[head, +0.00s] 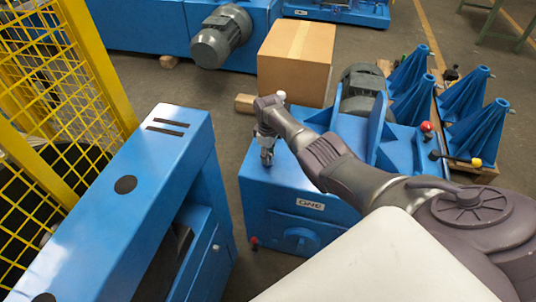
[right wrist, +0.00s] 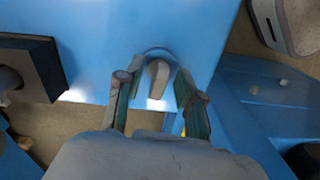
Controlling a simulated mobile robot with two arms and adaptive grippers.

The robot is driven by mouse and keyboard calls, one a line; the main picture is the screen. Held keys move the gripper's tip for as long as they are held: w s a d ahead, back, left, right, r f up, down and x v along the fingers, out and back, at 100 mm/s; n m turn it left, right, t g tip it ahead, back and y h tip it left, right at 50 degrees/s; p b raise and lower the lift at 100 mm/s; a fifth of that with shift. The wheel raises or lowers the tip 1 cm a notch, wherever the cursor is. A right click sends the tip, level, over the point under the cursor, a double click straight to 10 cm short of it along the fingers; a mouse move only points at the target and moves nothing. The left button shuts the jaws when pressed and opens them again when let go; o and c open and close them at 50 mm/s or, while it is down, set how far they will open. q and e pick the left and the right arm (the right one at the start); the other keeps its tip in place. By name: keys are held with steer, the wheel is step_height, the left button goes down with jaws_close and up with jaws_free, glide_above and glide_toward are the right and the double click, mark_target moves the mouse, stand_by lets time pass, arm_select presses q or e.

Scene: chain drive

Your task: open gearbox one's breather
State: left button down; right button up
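Gearbox one (head: 258,198) is a blue housing with a white "ONE" label (head: 310,204) on its front. My right gripper (head: 267,158) points down at its top, near the back left corner. In the right wrist view a small pale grey part (right wrist: 158,78), apparently the breather, sits on the blue surface in a round seat. My right gripper's two fingers (right wrist: 154,88) stand apart on either side of it, with a gap visible at each side. In the head view the gripper hides the breather. My left gripper is not in view.
A cardboard box (head: 297,58) and a grey motor (head: 360,88) stand behind the gearbox. A long blue housing (head: 128,205) and a yellow mesh fence (head: 60,75) are on the left. Blue cone-shaped stands (head: 465,95) are at the right.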

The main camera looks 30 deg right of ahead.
steer(key=shift+r, duration=0.15)
step_height(320, 180, up, 12)
stand_by(0.5)
stand_by(0.3)
